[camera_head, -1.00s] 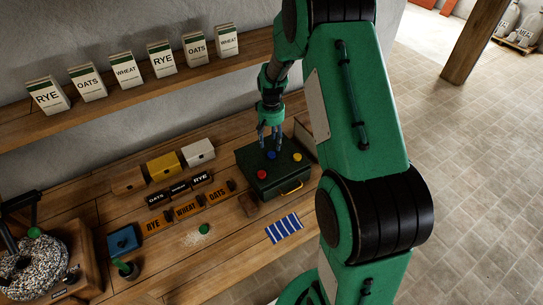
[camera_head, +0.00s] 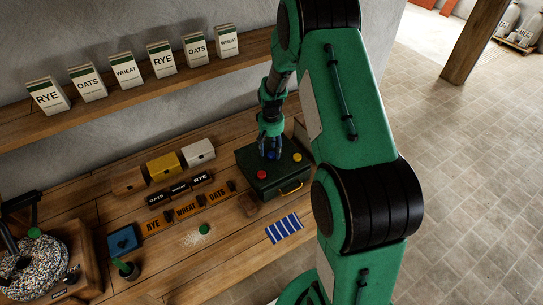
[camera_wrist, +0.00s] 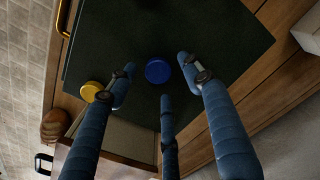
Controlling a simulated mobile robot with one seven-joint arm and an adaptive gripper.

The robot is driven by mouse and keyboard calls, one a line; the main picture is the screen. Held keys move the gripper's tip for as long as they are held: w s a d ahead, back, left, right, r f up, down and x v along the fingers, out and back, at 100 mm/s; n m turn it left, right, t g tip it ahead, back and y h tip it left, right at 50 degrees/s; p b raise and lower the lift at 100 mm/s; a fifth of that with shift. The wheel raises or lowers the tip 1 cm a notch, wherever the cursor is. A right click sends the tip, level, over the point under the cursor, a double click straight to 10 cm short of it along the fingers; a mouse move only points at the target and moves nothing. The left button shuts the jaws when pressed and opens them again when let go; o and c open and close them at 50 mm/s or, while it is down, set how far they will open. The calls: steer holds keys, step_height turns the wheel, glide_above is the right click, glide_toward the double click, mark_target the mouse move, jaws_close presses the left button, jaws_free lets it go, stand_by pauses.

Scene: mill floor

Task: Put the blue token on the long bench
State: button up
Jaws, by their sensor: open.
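The blue token (camera_wrist: 158,71) lies on top of a dark green box (camera_head: 246,161) with a brass handle. In the head view my gripper (camera_head: 270,154) is right over the token and partly hides it. In the wrist view the three fingers of my gripper (camera_wrist: 160,90) are spread open around the token, with nothing held. A yellow token (camera_head: 297,157) and a red token (camera_head: 262,175) lie on the same box lid; the yellow one also shows in the wrist view (camera_wrist: 91,91). The box stands on the long wooden bench (camera_head: 245,240).
Beside the box are a striped blue cloth (camera_head: 284,228), a green token (camera_head: 204,229) near spilled powder, and labelled blocks (camera_head: 187,209). Small boxes (camera_head: 163,166) stand behind. A grain mill (camera_head: 35,265) is at left. Bare bench shows near the front.

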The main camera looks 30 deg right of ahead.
steer(key=shift+f, duration=0.6)
steer(key=c, duration=0.9)
steer(key=shift+c, duration=0.2)
steer(key=shift+r, duration=0.1)
steer(key=shift+r, duration=0.75)
step_height(320, 180, up, 2)
steer(key=shift+s+r, duration=0.1)
steer(key=s+a, duration=0.2)
steer(key=s, duration=0.5)
steer(key=s+a+r, duration=0.1)
steer(key=s+a, duration=0.2)
steer(key=s, duration=0.5)
